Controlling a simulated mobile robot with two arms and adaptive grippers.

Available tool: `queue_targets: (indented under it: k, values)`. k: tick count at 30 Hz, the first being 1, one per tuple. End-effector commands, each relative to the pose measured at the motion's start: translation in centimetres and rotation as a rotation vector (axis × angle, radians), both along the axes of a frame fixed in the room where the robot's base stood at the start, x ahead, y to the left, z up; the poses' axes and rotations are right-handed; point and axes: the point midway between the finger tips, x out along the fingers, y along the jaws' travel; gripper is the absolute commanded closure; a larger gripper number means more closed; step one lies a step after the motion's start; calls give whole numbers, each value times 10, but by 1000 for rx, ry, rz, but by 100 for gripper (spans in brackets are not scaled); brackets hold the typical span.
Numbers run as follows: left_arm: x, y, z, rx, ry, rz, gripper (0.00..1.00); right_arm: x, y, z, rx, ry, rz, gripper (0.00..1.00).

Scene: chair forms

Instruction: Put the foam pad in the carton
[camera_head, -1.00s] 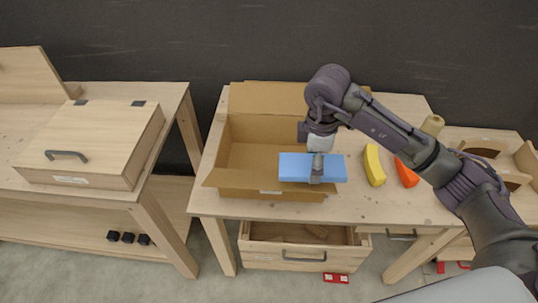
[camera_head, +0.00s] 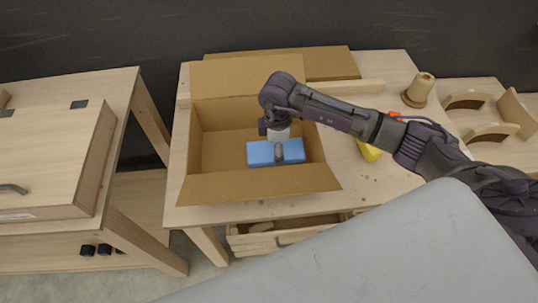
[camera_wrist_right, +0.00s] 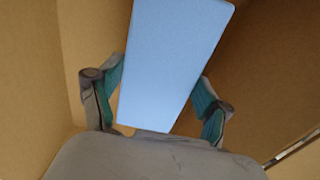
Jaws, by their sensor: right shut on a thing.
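The blue foam pad (camera_head: 261,153) is in my right gripper (camera_head: 279,150), over the open carton (camera_head: 262,188) in the head view. The carton is brown with its flaps spread, and the pad shows within its opening; I cannot tell whether the pad touches the bottom. In the right wrist view the pad (camera_wrist_right: 172,65) lies between the two fingers of my right gripper (camera_wrist_right: 160,100), with the carton's walls (camera_wrist_right: 265,75) around it. My left gripper is out of view.
A yellow block (camera_head: 369,151) and a red block (camera_head: 396,114), partly hidden by my arm, lie right of the carton. A spool-like object (camera_head: 419,90) stands behind them. A lidded wooden box (camera_head: 50,165) is on the left table. A drawer (camera_head: 290,235) sits below.

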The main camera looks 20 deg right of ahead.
Motion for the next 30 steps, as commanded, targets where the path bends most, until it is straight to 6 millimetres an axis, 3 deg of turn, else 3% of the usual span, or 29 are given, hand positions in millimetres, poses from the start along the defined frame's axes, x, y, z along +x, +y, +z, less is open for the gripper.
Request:
queue_targets:
  k: [13,25,26,30]
  values:
    - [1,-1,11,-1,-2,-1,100,-1,0,-53,0,2,0,46]
    - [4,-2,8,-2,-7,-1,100,0,0,-61,1,0,0,46]
    - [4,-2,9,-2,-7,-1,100,0,0,-61,1,0,0,21]
    - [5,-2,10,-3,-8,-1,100,0,0,-60,1,0,0,0]
